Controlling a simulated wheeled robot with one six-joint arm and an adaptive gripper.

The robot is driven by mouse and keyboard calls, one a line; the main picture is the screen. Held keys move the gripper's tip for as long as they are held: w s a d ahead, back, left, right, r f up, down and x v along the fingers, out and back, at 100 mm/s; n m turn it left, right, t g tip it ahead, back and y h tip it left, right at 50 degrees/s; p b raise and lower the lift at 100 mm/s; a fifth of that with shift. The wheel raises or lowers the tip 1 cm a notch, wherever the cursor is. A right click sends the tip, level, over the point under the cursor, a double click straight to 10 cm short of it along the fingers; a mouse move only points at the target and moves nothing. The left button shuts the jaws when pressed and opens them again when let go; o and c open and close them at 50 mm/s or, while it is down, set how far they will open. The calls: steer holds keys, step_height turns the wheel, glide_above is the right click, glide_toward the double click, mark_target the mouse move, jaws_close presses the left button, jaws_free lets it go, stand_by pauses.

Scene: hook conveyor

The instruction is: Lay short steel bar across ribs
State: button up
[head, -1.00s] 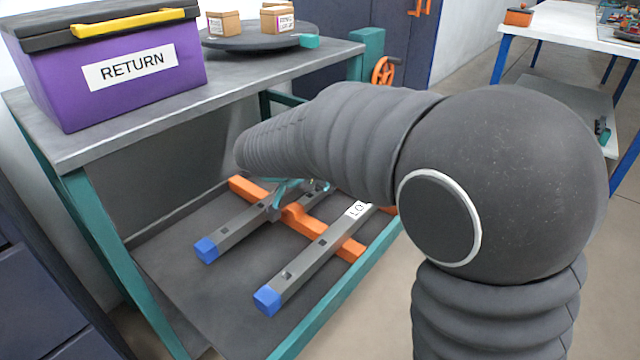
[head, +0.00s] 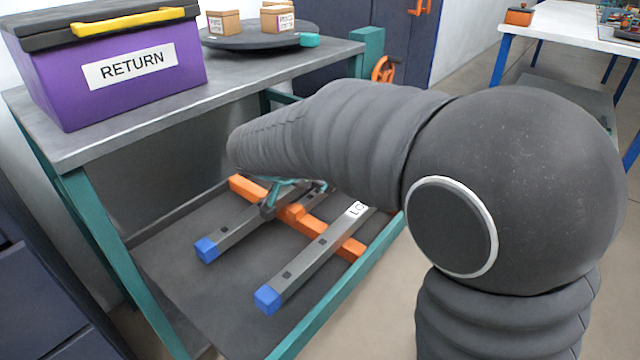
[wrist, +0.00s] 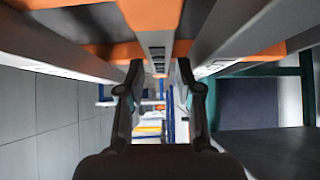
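Two long grey steel bars with blue ends, a left one (head: 232,232) and a right one (head: 305,265), lie side by side on the lower shelf. An orange rib (head: 348,246) runs crosswise to them. A shorter grey bar (head: 312,201) shows partly between them, mostly hidden by my arm. In the wrist view this middle bar (wrist: 157,48) lies in line between my fingers, against orange. My gripper (wrist: 160,75) is open, its fingers on either side of the bar with gaps visible. In the head view my gripper (head: 284,190) is low over the shelf, partly hidden.
The teal-framed bench has a grey top (head: 230,95) above the shelf, bearing a purple RETURN box (head: 120,95) and a dark round turntable (head: 250,40) with small cartons. A teal front rail (head: 345,295) edges the shelf. The shelf's near part is bare.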

steer(key=v, duration=1)
steer(key=shift+s+r+b, duration=0.1)
steer(key=shift+b, duration=0.2)
steer(key=shift+n+g+y, duration=0.7)
steer(key=shift+n+g, duration=0.2)
steer(key=s+d, duration=0.1)
steer(key=d, duration=0.2)
steer(key=s+d, duration=0.2)
steer(key=d, duration=0.1)
steer(key=s+d, duration=0.1)
steer(key=d, duration=0.3)
steer(key=shift+s, duration=0.25)
steer(key=s+d+f+n+y, duration=0.2)
steer(key=s+d, duration=0.3)
steer(key=s, duration=0.3)
steer(key=s+d+f+n+y, duration=0.2)
steer(key=s+d, duration=0.4)
steer(key=s, duration=0.3)
step_height(320, 180, down, 3)
steer(key=shift+d+r+n, duration=0.15)
steer(key=shift+d+n, duration=0.15)
steer(key=shift+n, duration=0.6)
